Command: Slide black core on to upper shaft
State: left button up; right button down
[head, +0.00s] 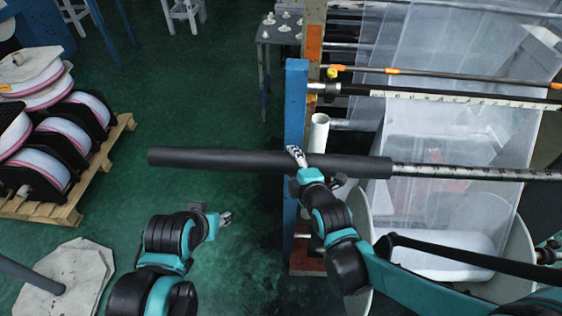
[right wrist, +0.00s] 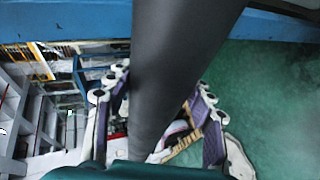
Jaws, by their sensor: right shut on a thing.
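The black core (head: 220,160), a long dark tube, lies level across the head view. Its right end is around the left end of the upper shaft (head: 455,172), a metal rod with a marked strip. My right gripper (head: 297,157) is shut on the core, right of its middle. In the right wrist view the core (right wrist: 180,65) passes between the fingers of my right gripper (right wrist: 155,115). My left gripper (head: 222,220) is below the core, apart from it and empty. Its fingertips are too small to tell their opening.
A blue post (head: 295,120) stands beside my right gripper. A white tube (head: 319,132) stands just behind the core. Another rod (head: 450,95) runs across the machine above the shaft. Film spools (head: 45,140) sit on a wooden pallet (head: 105,155) at left. Green floor between is clear.

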aim_at(470, 176)
jog(key=d, duration=1.2)
jog(key=shift+s+d, duration=0.25)
jog(key=shift+d, duration=0.5)
jog(key=d, duration=0.5)
jog(key=d+b, duration=0.1)
jog(key=d, duration=0.5)
jog(key=d+b, duration=0.1)
jog(key=d, duration=0.5)
jog(key=shift+s, duration=0.35)
jog(key=d, duration=0.6)
jog(key=d+b, duration=0.1)
jog(key=d, duration=0.5)
jog(key=d+b, duration=0.1)
jog(key=d, duration=0.5)
jog(key=shift+s, duration=0.3)
